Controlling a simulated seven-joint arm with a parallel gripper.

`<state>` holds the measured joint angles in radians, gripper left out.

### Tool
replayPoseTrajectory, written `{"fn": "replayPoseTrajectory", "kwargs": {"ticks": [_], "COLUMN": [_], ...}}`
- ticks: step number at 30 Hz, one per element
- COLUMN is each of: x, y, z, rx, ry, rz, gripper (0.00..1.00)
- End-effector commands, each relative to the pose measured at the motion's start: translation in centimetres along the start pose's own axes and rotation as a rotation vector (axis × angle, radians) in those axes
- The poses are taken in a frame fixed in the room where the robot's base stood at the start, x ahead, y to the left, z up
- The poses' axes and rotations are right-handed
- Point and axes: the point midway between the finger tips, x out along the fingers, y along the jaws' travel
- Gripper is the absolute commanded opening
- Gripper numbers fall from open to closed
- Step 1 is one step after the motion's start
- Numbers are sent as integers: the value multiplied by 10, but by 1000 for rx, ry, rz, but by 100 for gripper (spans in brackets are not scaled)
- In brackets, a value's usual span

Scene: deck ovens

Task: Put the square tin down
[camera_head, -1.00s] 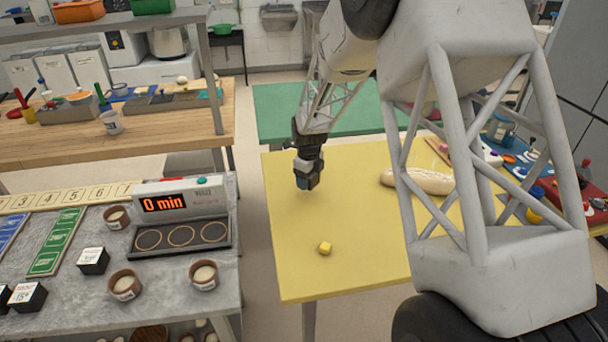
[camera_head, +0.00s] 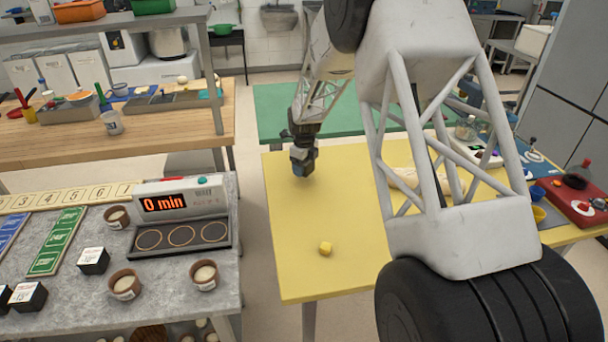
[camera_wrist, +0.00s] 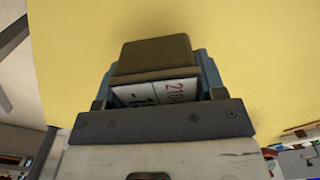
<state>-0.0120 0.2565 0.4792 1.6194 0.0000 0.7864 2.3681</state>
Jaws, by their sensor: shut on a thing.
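My gripper (camera_head: 303,163) is above the far left part of the yellow table (camera_head: 300,275). In the wrist view, my gripper (camera_wrist: 157,76) has its blue-grey fingers shut on a square, dark olive-brown tin (camera_wrist: 155,52). White faces with printed marks show between the fingers, just below the dark part. In the head view the tin is too small and dark to tell apart from the fingers. Yellow surface lies beyond the tin in the wrist view. I cannot tell exactly how far the tin is above the table.
A pale loaf (camera_head: 408,178) lies to the right, partly behind my arm. A grey counter at left holds a "0 min" timer device (camera_head: 180,215) and dark labelled boxes (camera_head: 93,261). The table around my gripper is clear.

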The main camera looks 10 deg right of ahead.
Motion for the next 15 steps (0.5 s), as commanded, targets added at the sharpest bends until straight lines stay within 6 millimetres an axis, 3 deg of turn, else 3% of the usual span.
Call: {"fn": "replayPoseTrajectory", "kwargs": {"ticks": [15], "x": [35], "y": [0], "z": [0], "rx": [0], "ry": [0], "rz": [0], "gripper": [34]}}
